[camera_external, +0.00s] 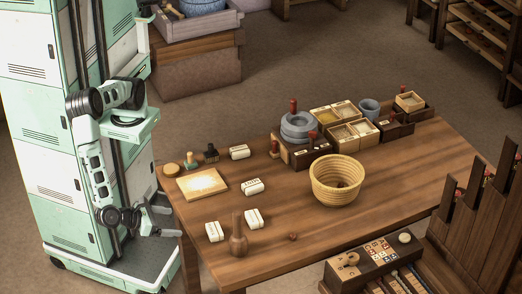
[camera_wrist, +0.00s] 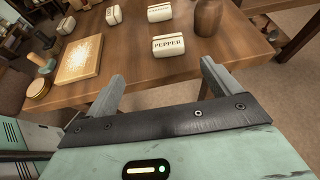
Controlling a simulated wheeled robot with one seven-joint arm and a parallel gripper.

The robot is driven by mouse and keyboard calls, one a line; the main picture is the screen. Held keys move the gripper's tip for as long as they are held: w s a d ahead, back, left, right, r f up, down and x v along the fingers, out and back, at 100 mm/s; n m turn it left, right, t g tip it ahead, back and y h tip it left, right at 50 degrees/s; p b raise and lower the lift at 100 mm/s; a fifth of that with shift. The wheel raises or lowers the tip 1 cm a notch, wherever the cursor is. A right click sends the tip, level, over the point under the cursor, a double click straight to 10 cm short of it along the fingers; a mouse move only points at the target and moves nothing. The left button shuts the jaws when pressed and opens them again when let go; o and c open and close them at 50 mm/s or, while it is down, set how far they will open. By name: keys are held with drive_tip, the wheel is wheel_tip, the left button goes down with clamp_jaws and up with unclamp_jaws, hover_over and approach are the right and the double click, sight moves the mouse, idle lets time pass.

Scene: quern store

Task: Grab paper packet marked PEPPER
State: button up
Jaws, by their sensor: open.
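The white paper packet marked PEPPER (camera_wrist: 175,47) lies near the table edge in the wrist view, its dark lettering facing me. In the external view, the packet in the matching place (camera_external: 214,231) lies left of the brown bottle; its lettering is not readable there. My gripper (camera_wrist: 162,85) is open and empty, its two grey fingers apart. The packet is beyond the fingertips, apart from them. In the external view my gripper (camera_external: 168,216) is at the table's left edge, left of the packet.
The bottle (camera_wrist: 208,18) stands close to the packet's right in the wrist view. Other white packets (camera_wrist: 160,12) lie farther back. A pale board (camera_wrist: 80,59) lies to the left. A woven basket (camera_external: 337,180) stands mid-table. Bare table (camera_external: 200,257) lies before the packet.

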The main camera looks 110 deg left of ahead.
sight(207, 230)
drive_tip(key=shift+m+t, duration=0.5)
drive_tip(key=x, duration=0.5)
drive_tip(key=f+x, duration=0.1)
drive_tip(key=x, duration=0.4)
drive_tip(key=d+f+p+x, duration=0.1)
drive_tip(key=x, duration=0.4)
drive_tip(key=shift+w, duration=0.15)
drive_tip(key=c, duration=1.1)
